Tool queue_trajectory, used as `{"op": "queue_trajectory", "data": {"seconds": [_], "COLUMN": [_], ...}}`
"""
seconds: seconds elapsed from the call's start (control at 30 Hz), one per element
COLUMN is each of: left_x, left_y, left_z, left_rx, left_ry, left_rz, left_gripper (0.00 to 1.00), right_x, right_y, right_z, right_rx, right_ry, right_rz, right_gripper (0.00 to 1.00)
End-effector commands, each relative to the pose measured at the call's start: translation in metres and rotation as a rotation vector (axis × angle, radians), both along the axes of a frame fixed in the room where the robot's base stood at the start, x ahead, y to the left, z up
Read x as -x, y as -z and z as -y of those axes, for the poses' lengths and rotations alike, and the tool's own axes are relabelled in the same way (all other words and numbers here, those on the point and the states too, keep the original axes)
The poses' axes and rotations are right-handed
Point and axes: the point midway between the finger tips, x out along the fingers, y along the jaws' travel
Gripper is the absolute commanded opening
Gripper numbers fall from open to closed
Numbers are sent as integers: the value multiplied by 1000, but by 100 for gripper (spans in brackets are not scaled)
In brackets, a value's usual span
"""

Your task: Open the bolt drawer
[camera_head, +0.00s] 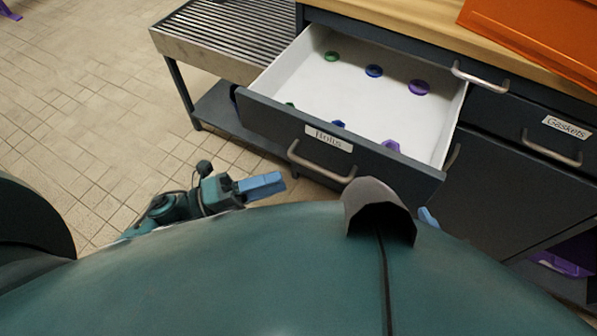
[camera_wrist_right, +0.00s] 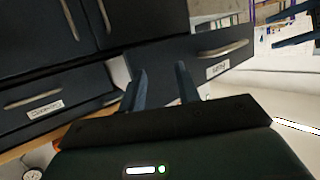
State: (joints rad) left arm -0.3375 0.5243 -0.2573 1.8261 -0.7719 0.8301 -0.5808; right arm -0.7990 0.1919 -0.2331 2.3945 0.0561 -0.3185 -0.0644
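The bolt drawer (camera_head: 420,172) is pulled well out of the dark cabinet. Its front carries a "Bolts" label (camera_head: 328,137) and a silver handle (camera_head: 320,165). Green, blue and purple pieces lie on its white floor. The drawer also shows in the right wrist view (camera_wrist_right: 240,60), upside down. My right gripper (camera_wrist_right: 162,85) has its two blue fingers apart, with nothing seen between them, close to the drawer. In the head view my body hides most of it. My left gripper (camera_head: 262,186) is in front of the drawer's left part, apart from the handle; its finger gap is unclear.
A "Gaskets" drawer (camera_head: 567,128) is shut on the right, with a cabinet door below. A slatted metal bench (camera_head: 225,40) stands left of the drawer. An orange crate (camera_head: 540,35) sits on the wooden top. The tiled floor (camera_head: 80,110) at left is clear.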

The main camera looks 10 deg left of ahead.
Motion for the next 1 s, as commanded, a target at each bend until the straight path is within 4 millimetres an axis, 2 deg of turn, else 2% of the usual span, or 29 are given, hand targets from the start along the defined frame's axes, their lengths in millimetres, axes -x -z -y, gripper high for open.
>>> {"op": "queue_trajectory", "data": {"seconds": [0.1, 0.3, 1.0], "left_x": [9, 16, 16], "left_y": [3, 5, 5], "left_z": [-18, -32, -33], "left_rx": [-1, 0, 1], "left_ry": [0, 0, 0], "left_rz": [-2, -1, 0], "left_gripper": [32, 32, 32], "right_x": [0, -1, -3], "right_y": [0, 0, -3], "right_z": [-1, -1, 0], "right_rx": [1, 1, 3], "right_ry": [-2, -4, -2], "right_rz": [1, 4, 15], "right_gripper": [33, 33, 33]}}
